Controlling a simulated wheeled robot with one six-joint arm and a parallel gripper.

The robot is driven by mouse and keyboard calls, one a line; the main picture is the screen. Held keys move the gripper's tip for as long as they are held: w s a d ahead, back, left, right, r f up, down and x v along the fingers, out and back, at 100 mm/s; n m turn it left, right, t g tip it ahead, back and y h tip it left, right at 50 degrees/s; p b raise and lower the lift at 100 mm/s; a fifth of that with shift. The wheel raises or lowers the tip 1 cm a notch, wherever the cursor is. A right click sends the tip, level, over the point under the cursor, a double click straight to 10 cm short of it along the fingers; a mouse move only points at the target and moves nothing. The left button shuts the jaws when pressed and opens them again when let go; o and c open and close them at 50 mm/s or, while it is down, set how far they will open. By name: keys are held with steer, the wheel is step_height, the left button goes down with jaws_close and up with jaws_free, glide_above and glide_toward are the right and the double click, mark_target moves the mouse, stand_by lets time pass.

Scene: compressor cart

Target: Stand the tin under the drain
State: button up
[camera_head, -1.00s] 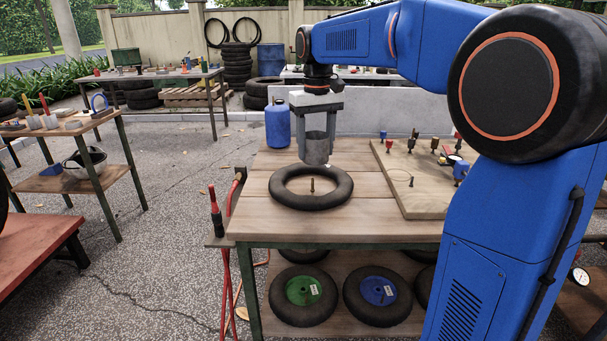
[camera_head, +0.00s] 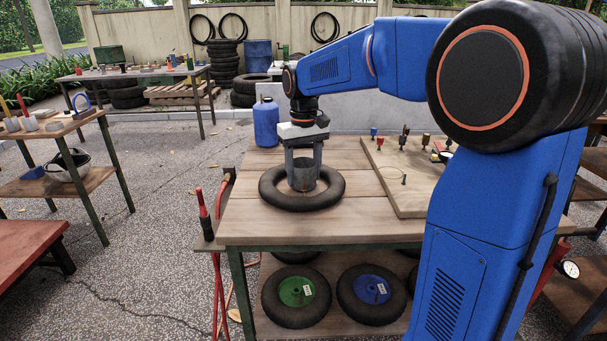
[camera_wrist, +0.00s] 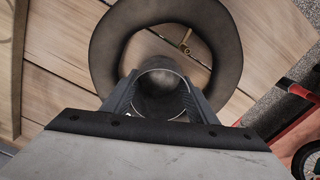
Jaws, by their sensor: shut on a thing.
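My gripper (camera_head: 303,163) is shut on a grey metal tin (camera_head: 303,177), upright between its two fingers. In the wrist view the tin (camera_wrist: 161,88) shows its open top and looks empty. The tin is over the hole of a black rubber ring (camera_head: 272,188) on the wooden bench; I cannot tell whether its base touches the bench. A small brass valve stem (camera_wrist: 184,40) shows inside the ring in the wrist view; in the head view the tin hides it. I cannot make out a drain in either view.
The bench (camera_head: 255,220) also holds a blue bottle (camera_head: 266,124) at the back left and a pale board (camera_head: 415,190) with several fittings at the right. Wheels lie on the shelf below.

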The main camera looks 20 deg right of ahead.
steer(key=shift+f, duration=0.2)
steer(key=shift+f, duration=0.15)
steer(key=o, duration=1)
steer(key=shift+o, duration=0.2)
